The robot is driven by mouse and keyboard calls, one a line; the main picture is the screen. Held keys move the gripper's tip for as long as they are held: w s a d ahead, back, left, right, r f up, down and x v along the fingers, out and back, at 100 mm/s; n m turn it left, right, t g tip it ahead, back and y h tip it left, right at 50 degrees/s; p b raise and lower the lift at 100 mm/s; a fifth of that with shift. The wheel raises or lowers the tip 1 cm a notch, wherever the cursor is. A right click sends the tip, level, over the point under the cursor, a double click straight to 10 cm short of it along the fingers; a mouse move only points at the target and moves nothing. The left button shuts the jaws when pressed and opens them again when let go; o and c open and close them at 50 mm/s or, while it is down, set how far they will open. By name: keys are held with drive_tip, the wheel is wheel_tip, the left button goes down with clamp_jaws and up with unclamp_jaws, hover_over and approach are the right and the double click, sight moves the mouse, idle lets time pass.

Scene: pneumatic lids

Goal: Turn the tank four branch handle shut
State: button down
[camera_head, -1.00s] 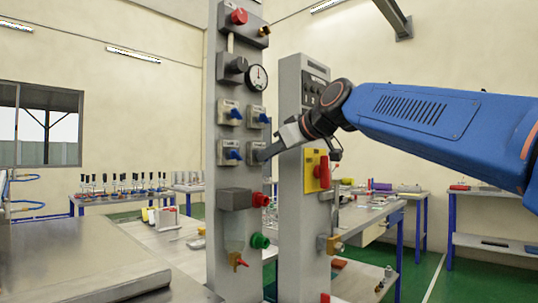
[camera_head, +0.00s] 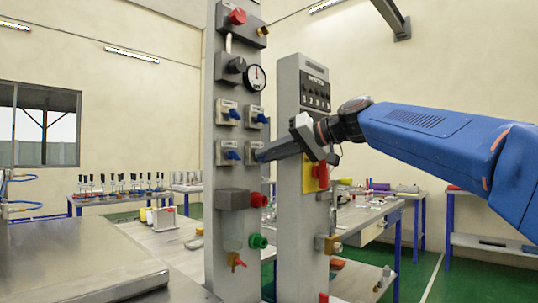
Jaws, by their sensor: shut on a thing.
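A grey upright panel (camera_head: 222,75) carries several branch valves with blue handles. The lower right valve (camera_head: 249,147) appears to be tank four's; the labels are too small to read surely. My gripper (camera_head: 260,156) reaches in from the right and is shut at this valve, on its blue handle. The jaws hide most of the handle, so its exact angle cannot be told. The lower left handle (camera_head: 231,155), upper left handle (camera_head: 233,113) and upper right handle (camera_head: 262,118) are free of my gripper.
A second grey post (camera_head: 288,225) with a numbered box (camera_head: 314,94) and a yellow plate (camera_head: 310,180) stands close, behind my gripper. A red knob (camera_head: 259,199) and green knob (camera_head: 258,241) stick out below. A metal bench (camera_head: 80,262) is at front left.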

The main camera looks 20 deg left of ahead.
drive_tip(key=shift+f+m+g+y, duration=0.15)
drive_tip(key=shift+m+g+y, duration=0.15)
drive_tip(key=shift+m, duration=0.1)
idle(0.4)
drive_tip(key=c, duration=2)
unclamp_jaws()
drive_tip(key=shift+d, duration=0.1)
drive_tip(key=v, duration=1.7)
drive_tip(key=shift+w+d, duration=0.1)
drive_tip(key=shift+d, duration=0.05)
